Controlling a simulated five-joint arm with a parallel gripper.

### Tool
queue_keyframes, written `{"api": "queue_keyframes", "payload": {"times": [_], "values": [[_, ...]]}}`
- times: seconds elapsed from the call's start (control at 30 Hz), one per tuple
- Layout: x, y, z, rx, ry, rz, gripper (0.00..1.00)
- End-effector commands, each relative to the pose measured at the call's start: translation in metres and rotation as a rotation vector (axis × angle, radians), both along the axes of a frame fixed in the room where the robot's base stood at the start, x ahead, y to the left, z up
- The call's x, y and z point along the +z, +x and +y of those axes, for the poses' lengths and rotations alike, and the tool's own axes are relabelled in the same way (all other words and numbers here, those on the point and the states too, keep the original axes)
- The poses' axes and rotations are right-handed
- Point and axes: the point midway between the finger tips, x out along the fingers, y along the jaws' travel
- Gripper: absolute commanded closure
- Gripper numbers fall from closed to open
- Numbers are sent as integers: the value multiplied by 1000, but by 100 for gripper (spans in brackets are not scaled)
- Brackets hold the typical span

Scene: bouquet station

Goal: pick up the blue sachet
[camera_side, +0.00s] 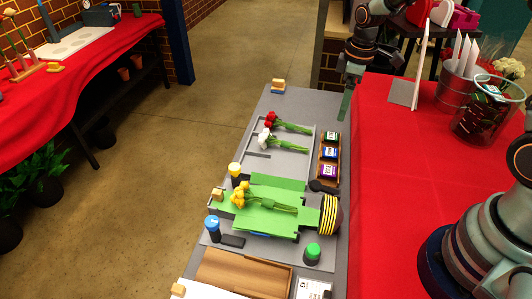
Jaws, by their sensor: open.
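The blue sachet (329,152) sits in the middle slot of a small wooden rack (319,176) on the grey station board. A green-labelled sachet (332,138) is above it in the picture and a purple-labelled sachet (328,171) is below it. My gripper (346,103) hangs at the top of the picture, above and slightly right of the rack. It is open and apart from the blue sachet, with nothing visible between its jaws. Its finger gap is small and hard to make out from this side.
Red flowers (273,119), white flowers (265,139) and yellow flowers (240,194) lie left of the rack. A black-and-yellow striped roll (329,216) and a green-capped bottle (312,251) stand below it.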

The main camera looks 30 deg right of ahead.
Motion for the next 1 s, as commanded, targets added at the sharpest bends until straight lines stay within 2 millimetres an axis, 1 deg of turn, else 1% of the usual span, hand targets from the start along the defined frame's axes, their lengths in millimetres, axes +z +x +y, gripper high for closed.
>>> {"api": "queue_keyframes", "payload": {"times": [0.03, 0.1, 0.2, 0.37, 0.7, 0.93, 1.0], "values": [[-16, 3, -3, 27, 1, 25, 10], [-31, 6, -6, 64, 2, 47, 10], [-46, 8, -9, 102, 3, 68, 10], [-61, 9, -11, 126, 4, 81, 10], [-113, 9, -11, 125, 5, 82, 10], [-128, 9, -12, 124, 4, 81, 10], [-136, 8, -13, 124, 5, 83, 10]]}}
